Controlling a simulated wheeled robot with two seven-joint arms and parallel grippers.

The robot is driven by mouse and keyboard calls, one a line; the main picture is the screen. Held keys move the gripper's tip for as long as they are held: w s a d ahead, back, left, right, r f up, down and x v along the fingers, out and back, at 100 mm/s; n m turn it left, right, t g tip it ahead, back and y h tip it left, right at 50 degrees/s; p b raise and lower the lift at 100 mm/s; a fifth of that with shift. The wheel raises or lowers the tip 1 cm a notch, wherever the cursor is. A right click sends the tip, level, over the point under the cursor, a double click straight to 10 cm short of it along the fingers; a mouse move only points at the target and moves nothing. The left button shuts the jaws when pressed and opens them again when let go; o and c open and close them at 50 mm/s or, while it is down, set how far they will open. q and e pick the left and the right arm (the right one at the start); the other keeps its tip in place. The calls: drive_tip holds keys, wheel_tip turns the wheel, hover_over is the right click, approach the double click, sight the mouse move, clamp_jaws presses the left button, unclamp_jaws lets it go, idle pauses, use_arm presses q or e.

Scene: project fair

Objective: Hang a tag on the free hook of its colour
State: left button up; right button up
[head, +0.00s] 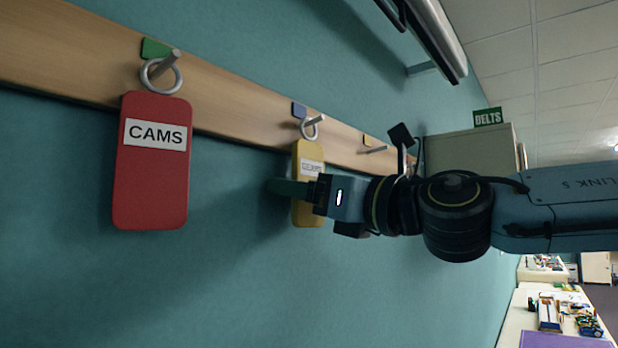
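A wooden rail (225,98) on the wall carries pegs with coloured patches. A red tag (150,200) reading "CAMS" hangs by its ring on the peg (168,62) beside the green patch (155,48). A yellow tag (308,150), its label too small to read, hangs by its ring on the peg beside the blue patch (299,110). The peg (377,150) beside the yellow patch (367,140) looks bare. My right gripper (292,188) is in front of the yellow tag and hides part of it. A dark green piece shows at its tip; whether it is held is unclear. My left gripper is out of view.
A cabinet (470,155) with a "DELTS" sign (488,117) stands beyond the rail. A metal bar (435,40) juts from the wall above. Tables with small models (550,315) are at lower right. The wall below the tags is clear.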

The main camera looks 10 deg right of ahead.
drive_tip(key=c, duration=0.7)
drive_tip(key=shift+r, duration=0.25)
drive_tip(key=shift+r, duration=0.25)
drive_tip(key=shift+s, duration=0.1)
drive_tip(key=shift+r+b+v, duration=0.25)
drive_tip(key=shift+b+v, duration=0.15)
drive_tip(key=shift+v, duration=0.8)
drive_tip(key=shift+r+b+v, duration=0.15)
drive_tip(key=shift+r+v, duration=0.05)
drive_tip(key=shift+v, duration=0.6)
drive_tip(key=shift+r+b+v, duration=0.15)
drive_tip(key=shift+r+v, duration=0.05)
drive_tip(key=shift+v, duration=0.65)
drive_tip(key=shift+r+b+v, duration=0.15)
drive_tip(key=shift+r+v, duration=0.05)
drive_tip(key=shift+v, duration=0.6)
drive_tip(key=shift+s+d, duration=0.1)
drive_tip(key=shift+d, duration=0.05)
